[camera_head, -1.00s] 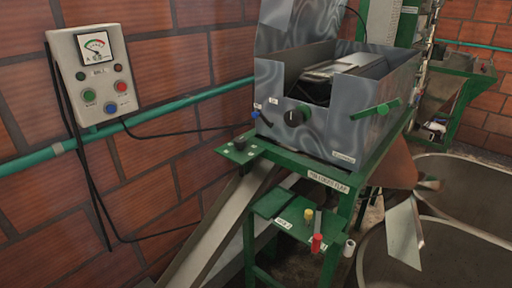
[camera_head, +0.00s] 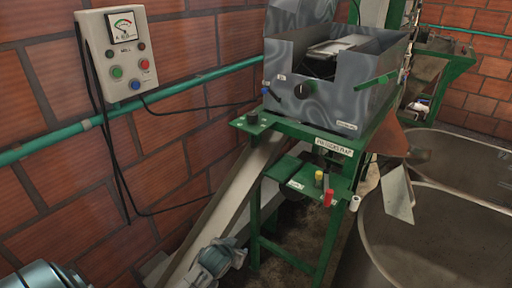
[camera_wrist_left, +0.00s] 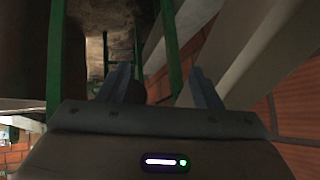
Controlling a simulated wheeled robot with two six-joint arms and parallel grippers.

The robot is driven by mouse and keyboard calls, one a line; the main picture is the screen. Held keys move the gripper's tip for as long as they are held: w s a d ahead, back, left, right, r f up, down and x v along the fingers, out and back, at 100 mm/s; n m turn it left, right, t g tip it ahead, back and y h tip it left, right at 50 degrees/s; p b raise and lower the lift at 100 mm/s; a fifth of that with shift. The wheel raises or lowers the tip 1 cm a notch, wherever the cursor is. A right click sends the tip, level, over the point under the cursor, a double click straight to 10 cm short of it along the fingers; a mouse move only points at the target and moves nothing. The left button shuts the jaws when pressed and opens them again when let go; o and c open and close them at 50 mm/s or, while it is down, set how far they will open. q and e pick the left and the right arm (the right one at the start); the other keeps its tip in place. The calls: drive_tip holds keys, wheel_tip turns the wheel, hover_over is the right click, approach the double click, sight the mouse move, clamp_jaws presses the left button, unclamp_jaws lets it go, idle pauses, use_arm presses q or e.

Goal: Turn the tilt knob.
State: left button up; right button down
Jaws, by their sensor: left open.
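The grey metal machine (camera_head: 345,100) stands on a green frame. A round black knob (camera_head: 304,91) is on its front face, and a smaller black knob (camera_head: 252,118) stands on the green plate at its left corner. Their labels are too small to read, so I cannot tell which is the tilt knob. My right gripper is not in view.
A control box (camera_head: 118,54) with a gauge and coloured buttons hangs on the brick wall, with black cables below. A green pipe (camera_head: 190,82) runs along the wall. A lower green shelf (camera_head: 295,174) carries yellow and red handles. Large round tanks (camera_head: 440,235) fill the right.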

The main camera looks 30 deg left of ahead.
use_arm(q)
drive_tip(key=w+a+r+n+t+y, duration=0.1)
drive_tip(key=w+a+r+t, duration=0.2)
drive_tip(key=w+r, duration=0.55)
drive_tip(key=w+a+r+t, duration=0.2)
drive_tip(key=w+r, duration=0.2)
drive_tip(key=r, duration=0.9)
drive_tip(key=n+t, duration=0.1)
drive_tip(key=t, duration=0.3)
approach(251, 117)
drive_tip(key=shift+y, duration=0.4)
drive_tip(key=p+x, duration=0.3)
drive_tip(key=x, duration=0.5)
drive_tip(key=shift+w+d+r+p, duration=0.1)
drive_tip(key=shift+w+p, duration=0.15)
drive_tip(key=shift+p, duration=0.1)
drive_tip(key=shift+x, duration=1.05)
drive_tip(key=shift+c, duration=0.2)
